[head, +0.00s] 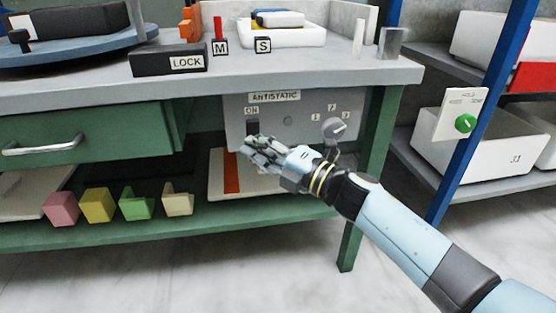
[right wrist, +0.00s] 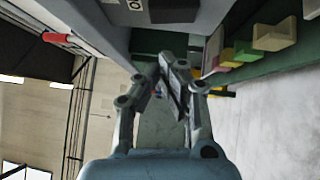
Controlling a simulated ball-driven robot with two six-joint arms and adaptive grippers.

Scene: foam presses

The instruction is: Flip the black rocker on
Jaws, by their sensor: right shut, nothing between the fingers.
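The black rocker (head: 252,127) sits under the "ON" label on the grey "ANTISTATIC" panel (head: 288,121), below the bench top. It also shows as a dark block at the top edge of the right wrist view (right wrist: 175,11). My right gripper (head: 246,146) is shut and empty, with its fingertips just below the rocker. I cannot tell whether they touch the panel. In the right wrist view the fingers (right wrist: 162,72) come together beneath the rocker. Which way the rocker is tipped is too small to tell. My left gripper is not in view.
A grey knob (head: 333,129) marked with numbers is right of the rocker, near my right wrist. A green drawer (head: 85,135) is to the left. Coloured foam blocks (head: 97,205) stand on the lower shelf. A green bench leg (head: 370,170) is behind my right arm.

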